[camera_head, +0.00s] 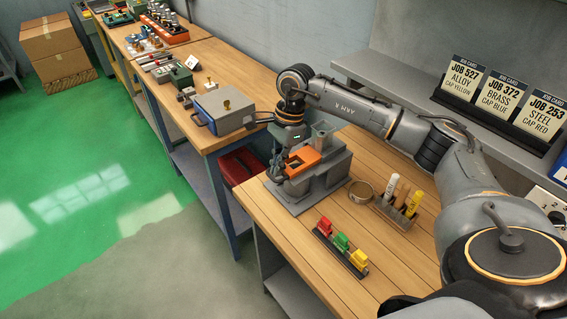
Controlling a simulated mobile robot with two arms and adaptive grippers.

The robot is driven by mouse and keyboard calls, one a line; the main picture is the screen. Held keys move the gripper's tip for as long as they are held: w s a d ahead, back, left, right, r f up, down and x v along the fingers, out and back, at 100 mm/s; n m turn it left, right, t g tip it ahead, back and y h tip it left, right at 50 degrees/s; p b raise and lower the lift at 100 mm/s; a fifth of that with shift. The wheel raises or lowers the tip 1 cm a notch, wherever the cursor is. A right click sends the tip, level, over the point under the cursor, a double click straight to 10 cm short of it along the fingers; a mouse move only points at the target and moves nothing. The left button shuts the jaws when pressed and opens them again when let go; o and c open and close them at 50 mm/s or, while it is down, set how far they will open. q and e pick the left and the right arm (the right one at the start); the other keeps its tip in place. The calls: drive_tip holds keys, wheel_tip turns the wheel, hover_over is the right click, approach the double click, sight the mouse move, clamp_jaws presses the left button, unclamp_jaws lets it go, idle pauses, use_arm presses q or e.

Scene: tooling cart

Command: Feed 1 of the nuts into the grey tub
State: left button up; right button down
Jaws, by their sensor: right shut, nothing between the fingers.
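My right gripper (279,172) points down at the left end of a grey machine block (323,179) on the near wooden bench. It is shut and empty, beside an orange frame (304,160) with a square opening. A small grey open-topped container (322,134), perhaps the grey tub, stands at the back of the block, to the right of the gripper. A round tan-rimmed dish (360,192) sits right of the block. I cannot make out nuts in it or elsewhere. My left gripper is not in view.
A rack of red, green and yellow pieces (341,245) lies near the bench's front edge. A holder (398,208) with white, tan and yellow sticks stands at right. A grey case (222,108) is on the far bench. Job cards (499,94) stand on the shelf.

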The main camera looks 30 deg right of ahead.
drive_tip(key=shift+a, duration=0.15)
drive_tip(key=v, duration=1.2)
drive_tip(key=shift+d, duration=0.2)
